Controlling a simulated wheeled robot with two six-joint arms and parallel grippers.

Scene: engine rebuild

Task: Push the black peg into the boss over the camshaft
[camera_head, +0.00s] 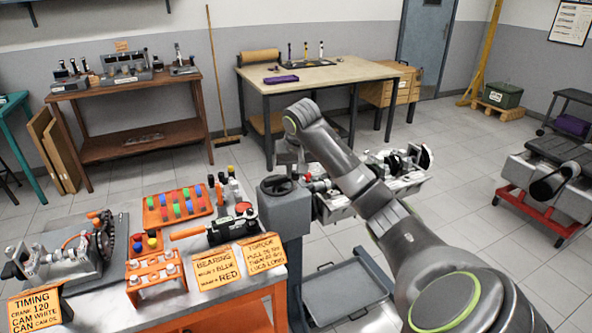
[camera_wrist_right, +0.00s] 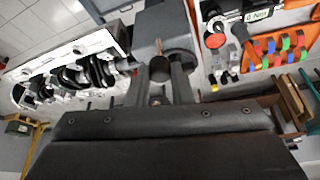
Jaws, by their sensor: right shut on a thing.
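My right gripper (camera_head: 288,160) hangs above the top of a grey post and is small in the head view. In the right wrist view my right gripper (camera_wrist_right: 160,88) is shut on a dark round piece (camera_wrist_right: 160,69), which looks like the black peg. The peg cannot be made out in the head view. The engine block (camera_head: 400,172) lies beyond the post, partly behind my right arm; it also shows in the right wrist view (camera_wrist_right: 62,72), with dark shaft parts along it. I cannot pick out the camshaft boss for certain. My left gripper is not in view.
The grey post (camera_head: 287,212) has a dark disc on top, below the gripper. An orange-fronted bench (camera_head: 108,312) at left carries an orange tray (camera_head: 158,217), a chain-and-gear fixture (camera_head: 75,250) and printed cards. A low grey tray (camera_head: 345,293) sits under the engine block.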

